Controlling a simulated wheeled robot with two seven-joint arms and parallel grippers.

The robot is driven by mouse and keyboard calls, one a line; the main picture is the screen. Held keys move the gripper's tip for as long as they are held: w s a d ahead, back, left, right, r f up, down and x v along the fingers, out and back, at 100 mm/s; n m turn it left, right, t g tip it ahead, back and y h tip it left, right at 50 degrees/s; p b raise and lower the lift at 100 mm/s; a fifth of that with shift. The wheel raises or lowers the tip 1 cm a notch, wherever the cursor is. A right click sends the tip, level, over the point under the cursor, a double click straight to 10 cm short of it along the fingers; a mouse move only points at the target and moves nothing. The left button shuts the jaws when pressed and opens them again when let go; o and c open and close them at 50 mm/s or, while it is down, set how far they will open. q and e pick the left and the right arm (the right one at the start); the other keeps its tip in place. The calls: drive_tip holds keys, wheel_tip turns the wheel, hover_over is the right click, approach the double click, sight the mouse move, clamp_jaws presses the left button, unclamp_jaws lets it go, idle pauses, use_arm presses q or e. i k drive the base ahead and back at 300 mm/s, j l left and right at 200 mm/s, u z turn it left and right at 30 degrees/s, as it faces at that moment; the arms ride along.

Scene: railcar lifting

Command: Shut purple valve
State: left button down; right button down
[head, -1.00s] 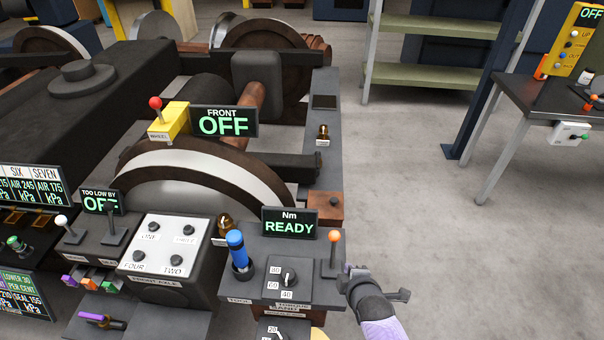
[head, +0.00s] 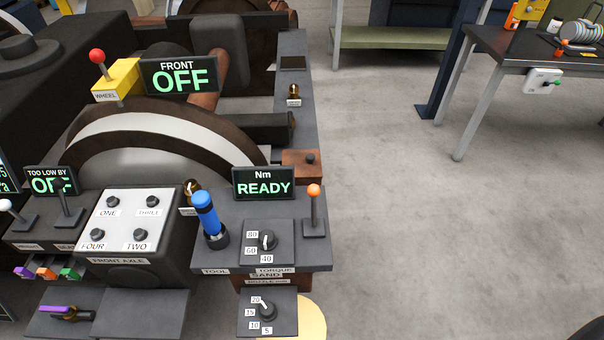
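The purple valve (head: 57,309) is at the lower left of the head view, on a low dark grey shelf below the front axle panel. Its purple lever lies sideways and points left, with a dark body at its right end. A separate small purple piece (head: 25,272) sits above it beside orange and green ones. Neither of my grippers is in view. A dark rounded shape cut off at the bottom right corner cannot be made out.
The front axle panel (head: 126,229) stands just above the valve shelf. To its right are a blue tool (head: 206,214), a torque dial (head: 267,241), an orange-topped lever (head: 314,208) and a sand dial (head: 267,308). The floor (head: 420,240) at right is clear.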

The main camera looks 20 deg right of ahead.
sight(67, 311)
drive_tip(key=u, duration=1.6)
drive_tip(key=i+j+z, duration=0.15)
drive_tip(key=i+j, duration=0.4)
drive_tip(key=i+j+z, duration=0.15)
drive_tip(key=i+j, duration=0.5)
drive_tip(key=i+j+z, duration=0.2)
drive_tip(key=i+j, duration=0.35)
drive_tip(key=j, duration=0.15)
